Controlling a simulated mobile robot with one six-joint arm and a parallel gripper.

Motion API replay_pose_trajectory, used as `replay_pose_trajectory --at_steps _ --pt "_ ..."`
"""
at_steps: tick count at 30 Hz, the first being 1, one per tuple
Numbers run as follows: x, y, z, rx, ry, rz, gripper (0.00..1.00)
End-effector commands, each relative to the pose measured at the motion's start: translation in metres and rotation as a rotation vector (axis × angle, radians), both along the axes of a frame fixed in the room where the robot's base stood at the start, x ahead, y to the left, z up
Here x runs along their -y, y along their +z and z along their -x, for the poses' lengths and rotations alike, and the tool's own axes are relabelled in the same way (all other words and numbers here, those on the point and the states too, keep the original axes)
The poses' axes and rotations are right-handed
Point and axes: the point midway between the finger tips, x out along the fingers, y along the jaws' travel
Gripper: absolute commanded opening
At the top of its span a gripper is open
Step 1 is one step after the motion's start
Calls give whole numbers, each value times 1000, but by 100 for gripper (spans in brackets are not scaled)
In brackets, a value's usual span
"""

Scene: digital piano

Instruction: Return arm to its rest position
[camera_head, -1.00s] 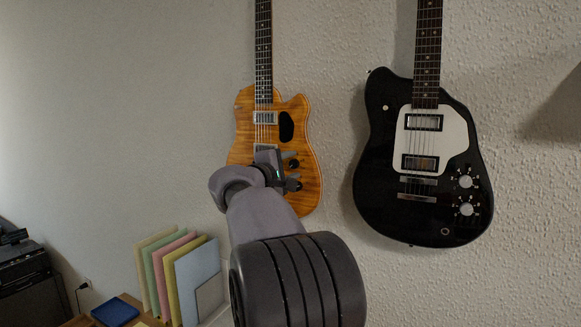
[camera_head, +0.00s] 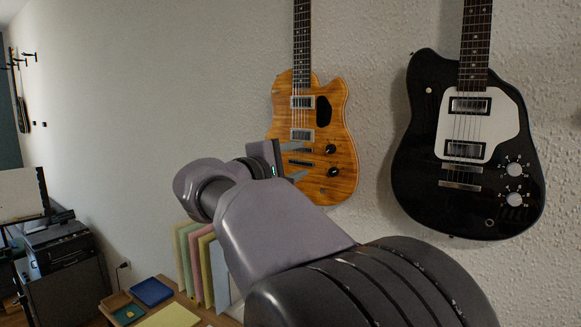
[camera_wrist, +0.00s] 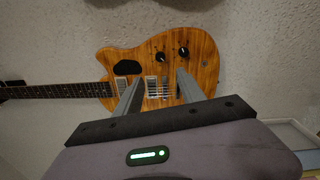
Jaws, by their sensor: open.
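My gripper (camera_head: 293,162) is at the end of my raised arm, in the middle of the head view, in front of the lower body of an orange guitar on the wall. The wrist view shows its two grey fingers (camera_wrist: 158,97) apart, with nothing between them but the guitar behind. The orange guitar (camera_head: 335,172) fills the middle of the wrist view (camera_wrist: 160,58), lying sideways there. I cannot tell the exact gap between the fingertips and the guitar.
A black guitar (camera_head: 420,185) hangs on the wall at the right. Coloured folders (camera_head: 186,262) stand on a desk below my arm, near a blue tray (camera_head: 151,291) and a yellow sheet (camera_head: 170,316). Dark equipment (camera_head: 65,270) stands at far left.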

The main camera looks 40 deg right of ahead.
Motion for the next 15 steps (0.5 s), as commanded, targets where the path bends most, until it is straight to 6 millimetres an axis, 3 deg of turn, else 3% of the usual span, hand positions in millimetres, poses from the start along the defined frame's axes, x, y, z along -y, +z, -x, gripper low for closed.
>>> replay_pose_trajectory --at_steps 5,15 --pt "-18 0 5 -1 1 0 47" --pt "-20 0 6 -1 0 -1 47"
